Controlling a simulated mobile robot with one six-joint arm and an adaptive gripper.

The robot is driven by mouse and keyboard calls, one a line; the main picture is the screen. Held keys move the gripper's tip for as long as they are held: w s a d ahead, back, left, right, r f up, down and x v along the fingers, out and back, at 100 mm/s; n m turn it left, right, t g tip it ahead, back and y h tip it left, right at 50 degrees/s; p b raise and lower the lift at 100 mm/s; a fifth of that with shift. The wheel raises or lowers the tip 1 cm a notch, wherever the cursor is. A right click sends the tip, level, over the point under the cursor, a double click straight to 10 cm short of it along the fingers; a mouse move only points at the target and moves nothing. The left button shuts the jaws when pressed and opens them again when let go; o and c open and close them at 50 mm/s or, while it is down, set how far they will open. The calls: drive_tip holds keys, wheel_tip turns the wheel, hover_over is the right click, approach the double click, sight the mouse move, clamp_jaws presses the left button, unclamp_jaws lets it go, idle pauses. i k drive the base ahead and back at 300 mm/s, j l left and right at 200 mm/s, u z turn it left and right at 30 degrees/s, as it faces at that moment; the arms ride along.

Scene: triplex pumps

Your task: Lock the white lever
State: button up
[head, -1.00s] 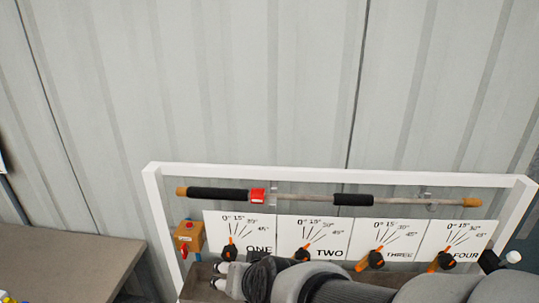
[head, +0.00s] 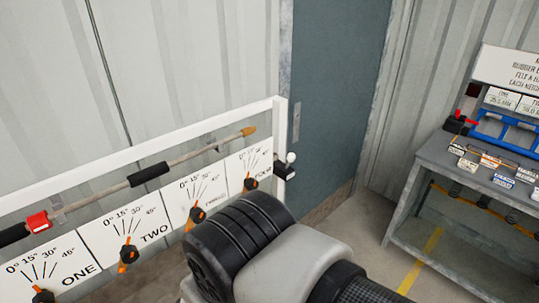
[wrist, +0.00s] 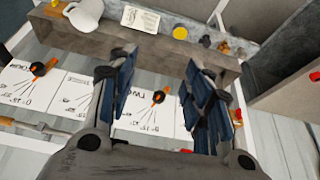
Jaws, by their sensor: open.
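A white ball-ended lever (head: 291,157) sticks up from a black fitting at the right end of the white-framed panel in the head view. Its lock state is too small to tell. I cannot make out this lever in the wrist view. My gripper (wrist: 158,65) shows in the wrist view with its two fingers spread apart and nothing between them. It is over the row of white dial cards (wrist: 78,92) and the grey ledge. In the head view my arm hides the gripper.
The panel carries a rod (head: 200,153) and orange-black dial levers (head: 128,254) on cards. A grey workbench (head: 450,170) with labelled items stands at the right, with open floor between. In the wrist view, a white jug (wrist: 87,14) and yellow cap (wrist: 180,33) are near the ledge.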

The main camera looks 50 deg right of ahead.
sight(291, 157)
drive_tip(key=z, duration=1.5)
drive_tip(key=i+l+u, duration=0.1)
drive_tip(key=i+l, duration=0.2)
drive_tip(key=l, duration=0.2)
drive_tip(key=u, duration=0.05)
